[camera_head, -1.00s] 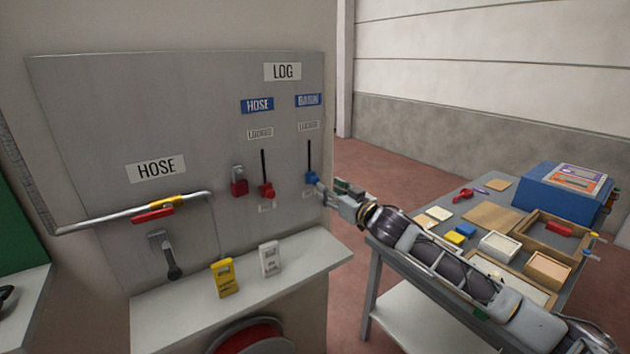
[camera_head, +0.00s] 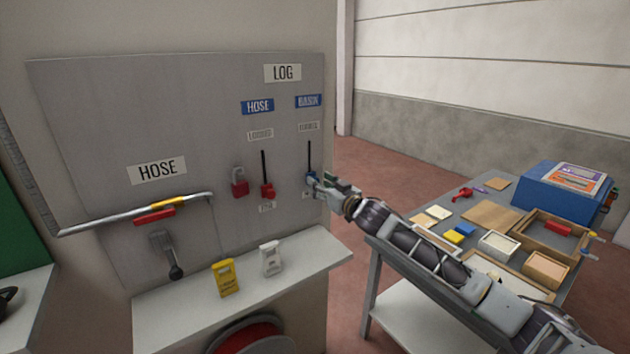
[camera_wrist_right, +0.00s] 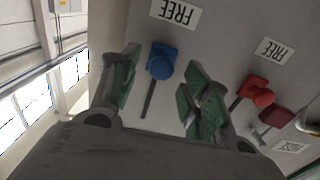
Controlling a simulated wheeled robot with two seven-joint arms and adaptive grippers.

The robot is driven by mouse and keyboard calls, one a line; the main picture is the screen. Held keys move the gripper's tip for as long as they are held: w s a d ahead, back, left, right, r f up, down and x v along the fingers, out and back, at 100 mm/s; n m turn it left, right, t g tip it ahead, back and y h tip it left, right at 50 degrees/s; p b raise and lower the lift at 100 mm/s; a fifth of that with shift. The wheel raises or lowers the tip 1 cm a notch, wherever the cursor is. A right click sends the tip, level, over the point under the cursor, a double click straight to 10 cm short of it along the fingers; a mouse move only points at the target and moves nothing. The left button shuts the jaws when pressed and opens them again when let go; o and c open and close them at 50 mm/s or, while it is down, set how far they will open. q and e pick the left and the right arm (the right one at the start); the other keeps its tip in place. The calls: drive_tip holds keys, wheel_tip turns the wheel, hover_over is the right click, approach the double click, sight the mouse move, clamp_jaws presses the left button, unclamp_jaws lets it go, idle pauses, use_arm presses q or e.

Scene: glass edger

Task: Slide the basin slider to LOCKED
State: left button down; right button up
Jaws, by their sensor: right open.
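The basin slider has a blue knob (camera_head: 311,177) at the lower end of a dark vertical slot (camera_head: 309,155), under the blue BASIN label (camera_head: 308,101) and a small LOCKED plate (camera_head: 309,127). In the right wrist view the blue knob (camera_wrist_right: 162,62) sits beside a FREE plate (camera_wrist_right: 175,13). My right gripper (camera_head: 316,182) is open at the knob. In the right wrist view its green-padded fingers (camera_wrist_right: 158,82) stand on either side of the knob, with gaps showing on both sides. My left gripper is not in view.
The red hose slider (camera_head: 267,190) and a red padlock (camera_head: 239,183) are left of the blue knob. A ledge (camera_head: 310,262) below holds a yellow tag (camera_head: 225,278) and a white one (camera_head: 270,258). A cluttered table (camera_head: 400,243) stands under my right arm.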

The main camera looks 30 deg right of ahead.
drive_tip(key=shift+w+a+p, duration=0.15)
drive_tip(key=shift+w, duration=0.7)
drive_tip(key=shift+w+a+p, duration=0.15)
drive_tip(key=shift+w, duration=0.7)
clamp_jaws()
